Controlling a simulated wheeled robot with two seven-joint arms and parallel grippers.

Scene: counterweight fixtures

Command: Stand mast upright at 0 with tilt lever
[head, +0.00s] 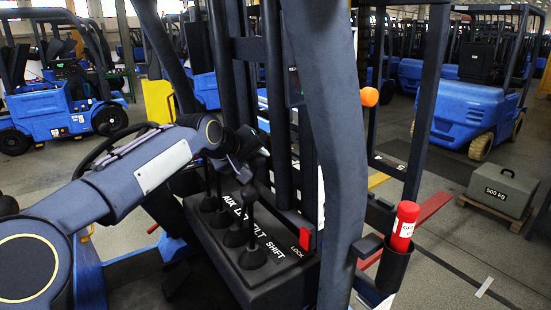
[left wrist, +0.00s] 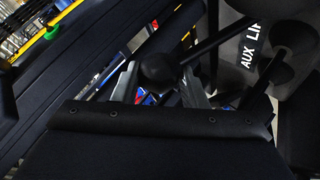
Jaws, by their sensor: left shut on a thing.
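The black lever console (head: 225,255) stands at centre in the head view, with white labels AUX, LIFT, TILT and SHIFT. Several black levers rise from it. The shift lever (head: 249,215) stands free at the front. My left gripper (head: 250,148) reaches over the levers from the left. In the left wrist view a round black knob (left wrist: 162,71) sits between its silver fingers, which are shut on it. It appears to be the tilt lever's knob; the arm hides part of it. The dark mast (head: 273,100) rises behind, roughly upright; its tilt reading is too small to read.
A thick dark post (head: 335,130) stands close to the right of the console. A red lock tab (head: 304,238), an orange knob (head: 369,96) and a red cylinder (head: 404,226) in a holder are nearby.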

